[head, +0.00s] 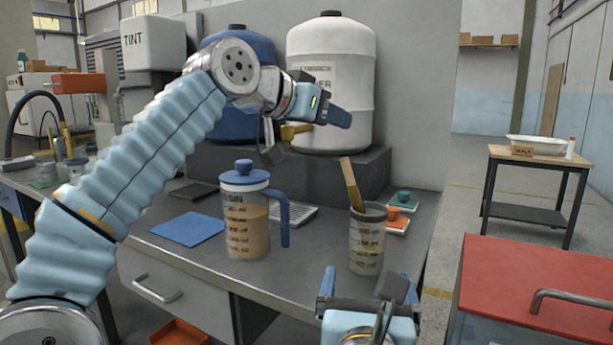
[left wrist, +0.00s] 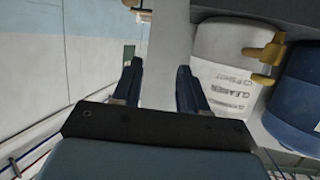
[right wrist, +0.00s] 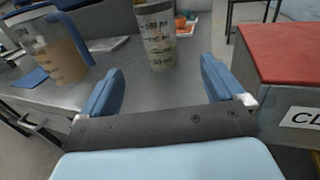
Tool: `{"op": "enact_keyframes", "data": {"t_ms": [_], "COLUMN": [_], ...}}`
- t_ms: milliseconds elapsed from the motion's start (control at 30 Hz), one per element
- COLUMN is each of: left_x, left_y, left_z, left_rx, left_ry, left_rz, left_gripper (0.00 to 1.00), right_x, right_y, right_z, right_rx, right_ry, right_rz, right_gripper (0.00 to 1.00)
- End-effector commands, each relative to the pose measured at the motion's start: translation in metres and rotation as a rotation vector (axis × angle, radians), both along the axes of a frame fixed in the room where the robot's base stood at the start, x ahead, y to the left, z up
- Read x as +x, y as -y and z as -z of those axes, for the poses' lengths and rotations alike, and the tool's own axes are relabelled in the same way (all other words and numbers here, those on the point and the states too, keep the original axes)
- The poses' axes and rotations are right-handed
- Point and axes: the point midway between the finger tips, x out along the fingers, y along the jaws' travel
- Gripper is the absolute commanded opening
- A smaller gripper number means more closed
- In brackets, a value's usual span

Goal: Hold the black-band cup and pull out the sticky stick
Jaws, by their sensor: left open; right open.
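The black-band cup (head: 367,245) is a clear measuring cup with a dark rim and murky liquid, upright near the grey counter's front edge. The sticky stick (head: 350,183), a flat wooden handle, leans left out of its top; its lower end is hidden. My right gripper (head: 365,288) is open and empty in front of the cup. In the right wrist view the cup (right wrist: 157,42) stands beyond and between the open fingers, apart from them. My left gripper (head: 336,110) is open and empty, high above the cup and slightly left, before the white tank.
A blue-lidded pitcher (head: 246,222) stands left of the cup, beside a blue sheet (head: 188,229). Small orange and green items on pads (head: 396,218) lie behind the cup. White (head: 334,60) and blue tanks stand at the back. A red-topped cabinet (head: 550,285) is at the right.

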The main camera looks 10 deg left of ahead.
Motion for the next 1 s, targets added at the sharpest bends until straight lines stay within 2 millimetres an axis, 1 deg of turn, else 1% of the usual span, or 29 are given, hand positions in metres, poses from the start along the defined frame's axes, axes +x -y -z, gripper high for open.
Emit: {"op": "enact_keyframes", "data": {"t_ms": [33,67,100,200,300,467,567,800,1000], "left_x": [-0.017,-0.025,-0.033,-0.049,-0.062,-0.071,-0.071,-0.070,-0.070], "left_y": [0.018,0.020,0.014,-0.004,-0.015,-0.021,-0.021,-0.021,-0.021], "left_z": [0.009,0.020,0.034,0.063,0.077,0.085,0.085,0.085,0.085], "left_rx": [0.033,0.069,0.113,0.197,0.238,0.260,0.260,0.260,0.260], "left_ry": [-0.046,-0.081,-0.123,-0.195,-0.228,-0.242,-0.242,-0.242,-0.242], "left_rz": [0.094,0.152,0.215,0.346,0.441,0.501,0.502,0.499,0.498], "left_gripper": [0.43,0.43,0.43,0.43,0.43,0.43,0.43,0.43,0.43], "right_x": [0.000,0.000,0.000,0.000,0.000,0.008,0.021,0.074,0.113], "right_y": [0.000,0.000,0.000,0.000,0.000,0.000,0.000,0.000,0.001], "right_z": [0.000,0.000,0.000,0.000,0.000,0.000,0.000,0.001,0.001], "right_rx": [0.000,0.000,0.000,0.000,0.000,0.000,0.001,0.000,0.000], "right_ry": [0.000,0.000,0.000,0.000,0.000,0.000,-0.001,-0.002,-0.001], "right_rz": [0.000,0.000,0.000,0.000,0.000,0.001,0.002,0.003,0.003], "right_gripper": [0.96,0.96,0.96,0.96,0.96,0.96,0.96,0.96,0.96]}}
